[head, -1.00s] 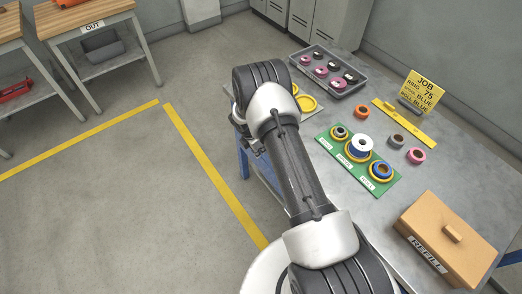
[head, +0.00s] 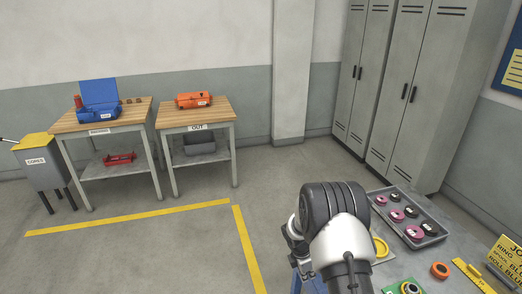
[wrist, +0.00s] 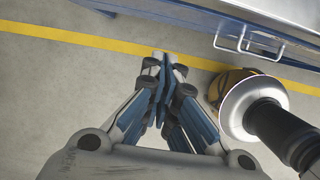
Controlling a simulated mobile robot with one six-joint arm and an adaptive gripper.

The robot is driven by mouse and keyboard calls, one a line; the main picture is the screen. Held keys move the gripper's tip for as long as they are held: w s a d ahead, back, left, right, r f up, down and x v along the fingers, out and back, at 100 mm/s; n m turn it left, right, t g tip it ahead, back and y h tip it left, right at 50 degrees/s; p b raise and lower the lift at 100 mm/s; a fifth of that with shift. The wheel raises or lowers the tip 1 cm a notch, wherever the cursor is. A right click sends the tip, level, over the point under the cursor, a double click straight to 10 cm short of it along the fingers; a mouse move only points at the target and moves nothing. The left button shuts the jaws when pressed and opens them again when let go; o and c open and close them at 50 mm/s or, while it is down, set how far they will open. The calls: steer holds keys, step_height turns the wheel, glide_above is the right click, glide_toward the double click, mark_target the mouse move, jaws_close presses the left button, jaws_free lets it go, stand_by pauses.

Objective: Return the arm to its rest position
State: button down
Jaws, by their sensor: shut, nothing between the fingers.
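My arm (head: 338,240) shows in the head view at the lower middle, folded beside the grey workbench. The part of my gripper visible there is small, and its fingertips are hidden. In the wrist view my gripper (wrist: 166,62) points over bare concrete floor. Its blue-padded fingers meet at the tips and hold nothing.
The workbench (head: 402,267) carries a grey tray (head: 440,237) of spools, an orange ring (head: 440,270) and a yellow job sign (head: 506,254), partly cut off. Two wooden tables (head: 196,116) (head: 102,117) and a CORES bin (head: 42,165) stand left. Marked floor (head: 150,255) is clear.

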steer(key=s+a+r+m+t, duration=0.1)
steer(key=s+r+m, duration=0.2)
steer(key=r, duration=0.7)
steer(key=s+r+m, duration=0.3)
steer(key=r, duration=0.6)
steer(key=s+a+r+m+t, duration=0.1)
steer(key=s+r+m, duration=0.2)
steer(key=r, duration=0.7)
steer(key=s+a+r+m+t+y, duration=0.1)
steer(key=s+r+m, duration=0.3)
steer(key=s, duration=0.7)
steer(key=s+a+r+m+t+y, duration=0.1)
steer(key=s+a+r+m, duration=0.2)
steer(key=s, duration=0.9)
step_height(320, 180, up, 3)
steer(key=m, duration=0.4)
steer(key=shift+s+f+y, duration=0.2)
steer(key=shift+s+y, duration=0.1)
steer(key=shift+y, duration=0.1)
